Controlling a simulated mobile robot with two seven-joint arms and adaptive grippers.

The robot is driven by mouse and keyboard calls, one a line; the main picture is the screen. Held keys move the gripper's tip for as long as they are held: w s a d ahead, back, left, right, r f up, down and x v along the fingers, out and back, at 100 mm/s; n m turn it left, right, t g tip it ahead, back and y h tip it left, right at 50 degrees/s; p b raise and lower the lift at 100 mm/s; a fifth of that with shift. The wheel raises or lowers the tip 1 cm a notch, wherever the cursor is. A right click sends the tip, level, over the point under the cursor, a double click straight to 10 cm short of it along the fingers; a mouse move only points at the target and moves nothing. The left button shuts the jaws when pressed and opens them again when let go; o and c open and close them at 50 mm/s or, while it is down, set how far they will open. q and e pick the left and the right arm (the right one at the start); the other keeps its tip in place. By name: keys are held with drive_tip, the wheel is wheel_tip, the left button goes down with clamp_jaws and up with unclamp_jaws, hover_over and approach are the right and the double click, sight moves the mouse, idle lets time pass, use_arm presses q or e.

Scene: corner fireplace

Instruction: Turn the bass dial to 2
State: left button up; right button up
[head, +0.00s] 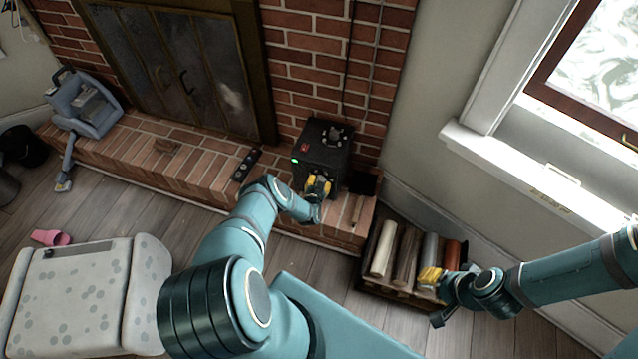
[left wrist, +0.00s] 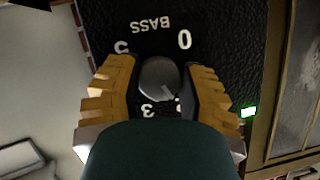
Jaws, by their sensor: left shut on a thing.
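The black speaker box (head: 335,150) stands on the brick hearth, with a small green light on it. In the left wrist view the grey bass dial (left wrist: 158,78) sits below an upside-down BASS label (left wrist: 151,25), with 5, 0 and 3 readable around it. A pale pointer mark on the dial faces lower right, toward a mostly hidden number. My left gripper (head: 318,187) is at the box's front, its yellow fingers shut on the dial from both sides. My right gripper (head: 430,277) is over the log crate, away from the speaker; its jaw state is unclear.
A dark remote (head: 246,164) lies on the brick hearth (head: 190,152) left of the speaker. A crate of logs (head: 405,253) stands at the right by the wall. A blue-grey appliance (head: 88,105) stands at far left. A spotted white ottoman (head: 85,290) is at lower left.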

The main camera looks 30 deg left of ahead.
use_arm(q)
drive_tip(key=o, duration=1.2)
drive_tip(key=shift+v, duration=5.95)
